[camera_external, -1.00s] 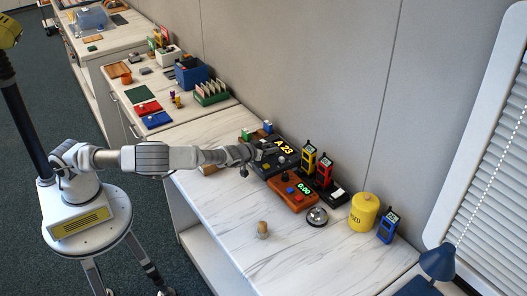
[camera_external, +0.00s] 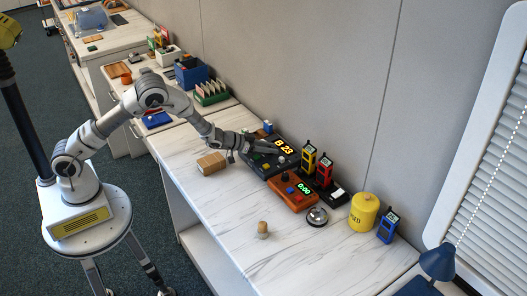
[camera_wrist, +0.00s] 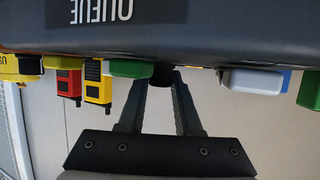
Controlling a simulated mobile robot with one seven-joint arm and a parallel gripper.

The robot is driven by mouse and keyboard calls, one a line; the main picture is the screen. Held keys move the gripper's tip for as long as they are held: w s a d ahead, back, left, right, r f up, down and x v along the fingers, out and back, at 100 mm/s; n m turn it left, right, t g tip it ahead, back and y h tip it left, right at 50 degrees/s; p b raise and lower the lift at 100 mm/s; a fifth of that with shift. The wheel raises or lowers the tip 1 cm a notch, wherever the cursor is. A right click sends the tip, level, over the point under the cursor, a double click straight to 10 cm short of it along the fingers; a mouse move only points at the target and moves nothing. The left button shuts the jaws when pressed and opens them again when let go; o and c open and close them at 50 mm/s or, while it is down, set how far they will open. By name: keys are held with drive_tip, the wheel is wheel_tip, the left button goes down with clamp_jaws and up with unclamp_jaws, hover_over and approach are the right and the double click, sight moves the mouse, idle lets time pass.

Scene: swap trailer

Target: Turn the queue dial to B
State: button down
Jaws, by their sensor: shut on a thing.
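In the wrist view the console (camera_wrist: 200,28) hangs upside down across the top, with the word QUEUE inverted. There my two fingers (camera_wrist: 163,88) close in on a small dark knob (camera_wrist: 162,75), the dial, at the console's edge. The fingers cover most of it, so its pointer is hidden.
An orange timer box (camera_external: 290,198) with a green display sits just in front of the console. Yellow (camera_external: 309,157) and red (camera_external: 324,170) handsets stand close on its right. A bell (camera_external: 317,216), a yellow canister (camera_external: 363,212) and a wooden block (camera_external: 211,163) are nearby. The front counter is mostly clear.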

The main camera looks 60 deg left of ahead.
drive_tip(key=shift+m+h, duration=0.3)
drive_tip(key=shift+h, duration=0.1)
drive_tip(key=c, duration=0.6)
unclamp_jaws()
wheel_tip(320, 180, up, 4)
drive_tip(key=shift+r+p, duration=0.15)
drive_tip(key=shift+p, duration=0.35)
drive_tip(key=s+d+r, duration=0.6)
drive_tip(key=s+d, duration=0.1)
drive_tip(key=d, duration=0.1)
drive_tip(key=shift+s+d+r, duration=0.35)
drive_tip(key=shift+s+d, duration=0.05)
drive_tip(key=shift+p, duration=0.3)
